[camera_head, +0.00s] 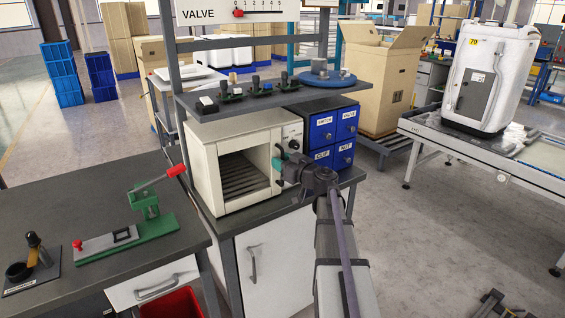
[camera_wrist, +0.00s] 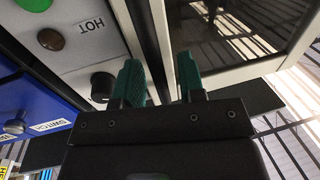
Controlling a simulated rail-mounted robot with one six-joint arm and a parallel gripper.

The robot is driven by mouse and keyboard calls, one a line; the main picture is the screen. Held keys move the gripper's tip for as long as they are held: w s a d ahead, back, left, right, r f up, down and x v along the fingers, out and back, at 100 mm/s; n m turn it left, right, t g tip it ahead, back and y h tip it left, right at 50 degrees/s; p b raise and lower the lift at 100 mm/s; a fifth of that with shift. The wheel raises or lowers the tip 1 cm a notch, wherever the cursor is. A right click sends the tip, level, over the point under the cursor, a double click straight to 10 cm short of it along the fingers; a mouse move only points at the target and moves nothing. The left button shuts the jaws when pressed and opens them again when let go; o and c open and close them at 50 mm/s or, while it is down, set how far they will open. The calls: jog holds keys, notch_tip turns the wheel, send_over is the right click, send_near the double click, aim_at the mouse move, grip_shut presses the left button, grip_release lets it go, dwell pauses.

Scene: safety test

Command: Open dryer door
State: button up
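The dryer (camera_head: 205,163) is a cream box with a front window showing a slatted rack, standing on the bench under a shelf. Its door (camera_wrist: 205,45) has a pale frame and dark glass in the wrist view. My gripper (camera_head: 279,164) is at the right side of the dryer front, by the control panel. In the wrist view, the teal fingertips of my gripper (camera_wrist: 159,78) are apart, with the door's frame edge beyond and between them. The door looks shut or nearly so.
The control panel (camera_wrist: 75,45) with a green button, a brown button and a knob (camera_wrist: 102,83) lies close beside the fingers. Blue drawers (camera_head: 322,137) stand right of the dryer. A shelf (camera_head: 260,97) overhangs it. Open floor (camera_head: 430,235) lies to the right.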

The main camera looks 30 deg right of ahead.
grip_shut()
dwell(0.5)
